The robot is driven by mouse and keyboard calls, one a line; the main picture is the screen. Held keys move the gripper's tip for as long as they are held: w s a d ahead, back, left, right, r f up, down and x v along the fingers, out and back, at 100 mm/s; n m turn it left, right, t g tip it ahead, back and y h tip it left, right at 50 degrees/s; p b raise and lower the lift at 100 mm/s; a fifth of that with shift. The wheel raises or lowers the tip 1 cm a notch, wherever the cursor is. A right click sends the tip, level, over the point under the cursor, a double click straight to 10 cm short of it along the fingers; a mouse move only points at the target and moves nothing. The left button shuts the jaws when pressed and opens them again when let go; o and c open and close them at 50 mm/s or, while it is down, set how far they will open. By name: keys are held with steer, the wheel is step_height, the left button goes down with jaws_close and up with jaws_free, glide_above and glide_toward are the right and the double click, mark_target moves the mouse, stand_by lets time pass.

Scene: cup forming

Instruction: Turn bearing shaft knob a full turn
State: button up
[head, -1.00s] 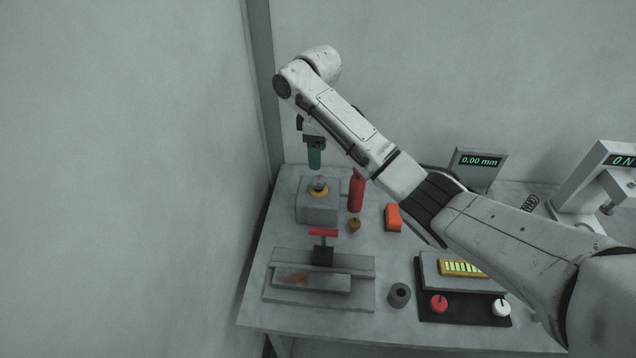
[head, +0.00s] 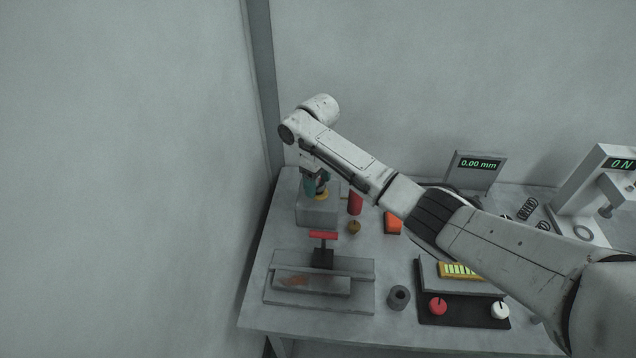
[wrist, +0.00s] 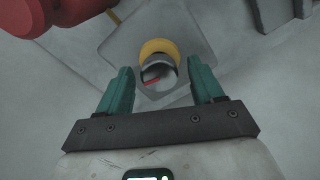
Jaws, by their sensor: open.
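The bearing shaft knob (wrist: 158,68) is a grey round piece with a red mark, set in a yellow ring (wrist: 158,47) on a grey block. In the head view the grey block (head: 318,212) stands at the back left of the bench, with the yellow ring (head: 322,196) on top and the knob mostly hidden by my gripper. My gripper (wrist: 162,82) has teal fingers, one on each side of the knob in the wrist view. It is open, and I cannot tell whether either finger touches the knob. In the head view my gripper (head: 316,188) is low over the block.
A red cylinder (head: 355,203) stands close right of the block, and shows large at the wrist view's upper left (wrist: 65,12). A small brass knob (head: 353,227), an orange block (head: 393,222) and a red-handled fixture (head: 323,236) are nearby. The wall is close on the left.

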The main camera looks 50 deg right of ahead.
mark_target(318, 182)
steer(key=shift+f, duration=0.8)
steer(key=shift+c, duration=0.3)
steer(key=c, duration=1)
steer(key=shift+a+r+n+p, duration=0.1)
steer(key=shift+r+n+p, duration=0.05)
steer(key=shift+n+p, duration=0.2)
steer(key=shift+n, duration=0.55)
steer(key=o, duration=1.1)
steer(key=shift+c, duration=0.2)
step_height(318, 182, up, 11)
steer(key=shift+f+b, duration=0.2)
steer(key=shift+b, duration=0.3)
